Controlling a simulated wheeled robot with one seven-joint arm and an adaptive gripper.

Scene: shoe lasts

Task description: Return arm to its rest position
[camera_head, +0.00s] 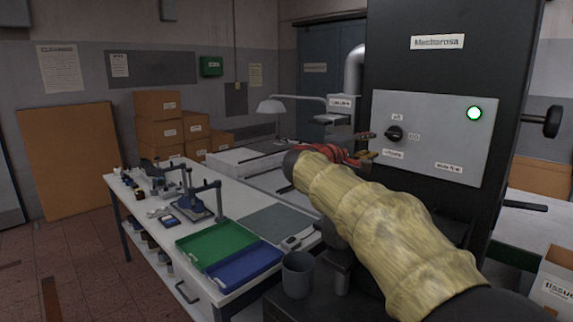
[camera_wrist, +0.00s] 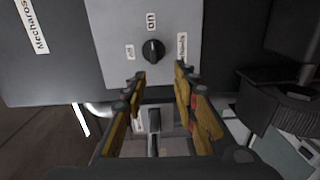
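My arm, in a yellowish quilted sleeve, reaches from the lower right in the head view toward the grey control panel (camera_head: 440,165) of the black machine. My gripper (camera_head: 366,148) is in front of the panel's left side, near the black rotary knob (camera_head: 395,133). In the wrist view my gripper (camera_wrist: 159,76) has its yellow-padded fingers apart, with nothing between them. The knob (camera_wrist: 153,50) is just beyond the fingertips, and I see no grip on it. Its exact setting is hard to read. A green lamp (camera_head: 474,113) on the panel is lit.
The black machine (camera_head: 455,65) stands close ahead. A white workbench (camera_head: 150,205) on the left holds a green tray (camera_head: 215,243), a blue tray (camera_head: 243,268) and clamp stands. A grey cup (camera_head: 297,275) is below my arm. A tissue box (camera_head: 553,285) is at the right edge.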

